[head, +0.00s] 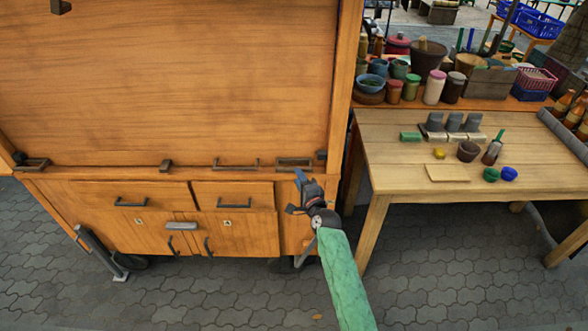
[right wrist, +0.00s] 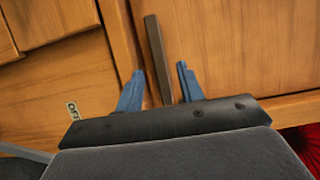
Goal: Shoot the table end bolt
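My right gripper (head: 297,192) is at the right end of the wooden cart (head: 150,80), just below its ledge. In the right wrist view its two blue fingers (right wrist: 160,70) are open. A dark metal bar (right wrist: 153,45) on the wood shows between them, with a gap on each side. I cannot tell how deep the bar sits between the fingers, or which fitting in the head view it is. A rectangular metal fitting (head: 294,161) sits on the ledge just above the gripper. My left gripper is not in view.
Another metal fitting (head: 236,162) lies farther left on the ledge. Drawers (head: 135,193) with dark handles are below. A wooden table (head: 385,160) with jars, pots and bowls stands close on the right. Grey paving (head: 210,290) in front is clear.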

